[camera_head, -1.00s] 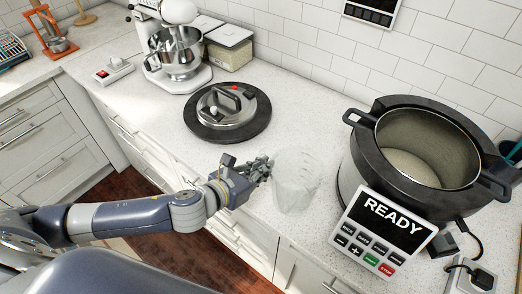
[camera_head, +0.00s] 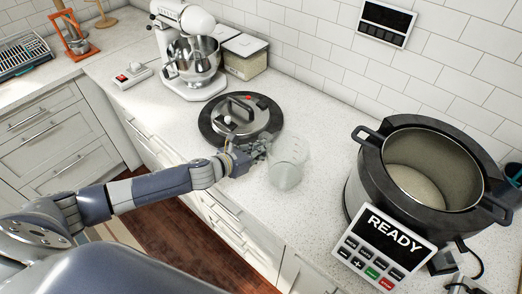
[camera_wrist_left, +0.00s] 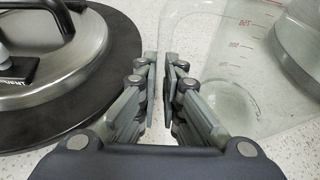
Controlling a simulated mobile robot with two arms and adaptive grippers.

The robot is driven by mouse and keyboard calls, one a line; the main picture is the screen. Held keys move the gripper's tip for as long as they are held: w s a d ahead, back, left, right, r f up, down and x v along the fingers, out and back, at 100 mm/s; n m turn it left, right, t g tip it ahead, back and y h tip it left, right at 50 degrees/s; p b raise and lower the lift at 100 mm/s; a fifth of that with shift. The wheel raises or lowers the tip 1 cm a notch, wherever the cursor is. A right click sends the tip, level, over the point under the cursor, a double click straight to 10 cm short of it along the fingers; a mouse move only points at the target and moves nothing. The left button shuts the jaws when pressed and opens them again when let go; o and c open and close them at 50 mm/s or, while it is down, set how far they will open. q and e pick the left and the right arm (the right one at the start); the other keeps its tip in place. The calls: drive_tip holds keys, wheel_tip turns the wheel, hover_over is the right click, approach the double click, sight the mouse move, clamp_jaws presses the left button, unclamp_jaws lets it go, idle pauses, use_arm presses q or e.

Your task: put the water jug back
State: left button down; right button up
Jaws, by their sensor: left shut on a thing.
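The water jug (camera_head: 286,169) is clear and see-through, with faint markings. In the head view it is upright at the front part of the counter, between the round lid and the big cooker. I cannot tell if its base touches the counter. My left gripper (camera_head: 260,149) is at the jug's left side, shut on it. In the left wrist view the gripper's fingers (camera_wrist_left: 165,75) are close together at the clear handle, and the jug (camera_wrist_left: 245,60) with red scale marks fills the right side. My right gripper is not in view.
A metal lid (camera_head: 236,111) on a dark round mat lies just behind and left of the jug. A big cooker (camera_head: 370,170) with a READY panel stands at right. A stand mixer (camera_head: 190,55) and bins (camera_head: 245,60) are at the back. Counter between jug and cooker is clear.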

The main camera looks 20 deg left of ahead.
use_arm(q)
drive_tip(key=shift+f, duration=0.5)
drive_tip(key=shift+f, duration=0.2)
drive_tip(key=c, duration=1.8)
unclamp_jaws()
drive_tip(key=shift+o, duration=0.2)
